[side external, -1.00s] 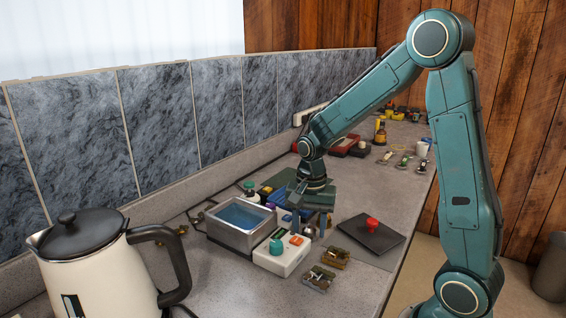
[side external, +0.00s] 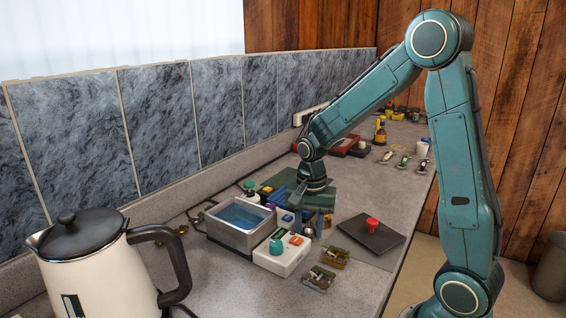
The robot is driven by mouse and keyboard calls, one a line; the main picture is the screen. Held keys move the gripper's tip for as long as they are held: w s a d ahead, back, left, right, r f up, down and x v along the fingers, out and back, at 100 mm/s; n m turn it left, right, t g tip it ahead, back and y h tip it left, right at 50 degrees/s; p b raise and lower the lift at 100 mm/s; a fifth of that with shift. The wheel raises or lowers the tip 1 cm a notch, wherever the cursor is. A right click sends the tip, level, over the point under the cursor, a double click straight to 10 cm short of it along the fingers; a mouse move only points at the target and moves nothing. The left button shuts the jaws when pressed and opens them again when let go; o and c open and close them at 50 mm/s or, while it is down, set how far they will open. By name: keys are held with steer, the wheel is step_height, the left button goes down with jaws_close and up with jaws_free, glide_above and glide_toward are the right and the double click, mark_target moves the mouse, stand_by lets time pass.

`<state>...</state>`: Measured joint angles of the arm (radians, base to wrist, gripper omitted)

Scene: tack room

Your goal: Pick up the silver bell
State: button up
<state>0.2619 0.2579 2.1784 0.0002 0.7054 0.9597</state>
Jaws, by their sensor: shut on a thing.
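My gripper (side external: 312,215) points down over the counter, just right of the metal basin. It is shut on a small grey, silvery thing, which I take to be the silver bell (side external: 309,230). The bell shows only in part, low between the fingers, and its shape is too small to make out. I cannot tell whether it touches the counter.
A metal basin of blue liquid (side external: 212,238) and a white box with coloured knobs (side external: 272,259) stand close by. A dark plate with a red knob (side external: 386,239) lies to the right. Brassy buckles (side external: 319,278) lie in front. A kettle (side external: 88,262) stands at the front left.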

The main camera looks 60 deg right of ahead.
steer(key=shift+r, duration=0.15)
step_height(320, 180, up, 20)
stand_by(0.7)
